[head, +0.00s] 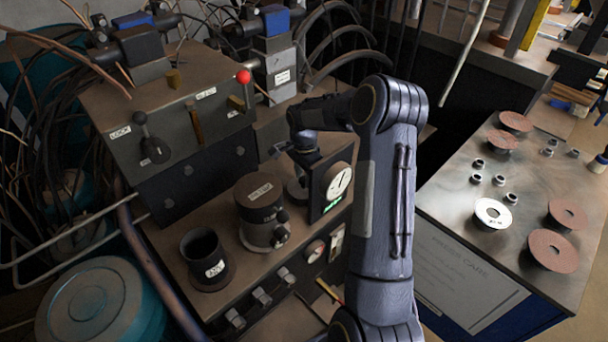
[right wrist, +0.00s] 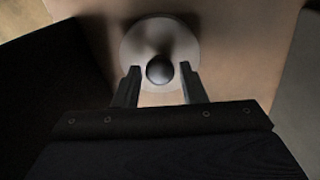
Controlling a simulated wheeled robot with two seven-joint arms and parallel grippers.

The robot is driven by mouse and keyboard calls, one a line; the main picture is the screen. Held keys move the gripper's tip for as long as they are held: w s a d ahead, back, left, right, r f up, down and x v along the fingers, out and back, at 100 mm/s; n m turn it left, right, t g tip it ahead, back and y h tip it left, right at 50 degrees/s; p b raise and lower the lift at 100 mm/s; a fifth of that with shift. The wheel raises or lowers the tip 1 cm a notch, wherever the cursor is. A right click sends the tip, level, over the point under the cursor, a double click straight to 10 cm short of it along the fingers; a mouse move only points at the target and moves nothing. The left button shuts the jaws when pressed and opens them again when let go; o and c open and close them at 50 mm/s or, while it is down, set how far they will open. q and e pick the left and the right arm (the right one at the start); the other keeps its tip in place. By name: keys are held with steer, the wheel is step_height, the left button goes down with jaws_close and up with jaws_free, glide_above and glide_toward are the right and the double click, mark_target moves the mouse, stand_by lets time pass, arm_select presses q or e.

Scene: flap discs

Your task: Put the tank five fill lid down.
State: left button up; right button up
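In the right wrist view a round grey disc with a dark ball knob, apparently the lid (right wrist: 133,45), lies on a brown surface. My right gripper (right wrist: 160,72) is open, one finger on each side of the knob, with a gap showing at both sides. In the head view my right gripper (head: 303,160) points down behind the gauge box, and a pale round piece (head: 294,188) shows partly below it. A dark open cylinder (head: 203,245) with a white label, hard to read, stands upright at the bench front. My left gripper is not in view.
A labelled grey canister (head: 259,216) stands between the cylinder and the gauge box (head: 334,184). A lever box (head: 170,110) with a red knob rises behind. Flap discs (head: 551,250) and small rings lie on the right-hand table (head: 455,205). Cables and hoses crowd the back.

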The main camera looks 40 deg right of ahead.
mark_target(304, 179)
steer(key=shift+o, duration=1)
steer(key=shift+r, duration=0.65)
step_height(304, 179, up, 11)
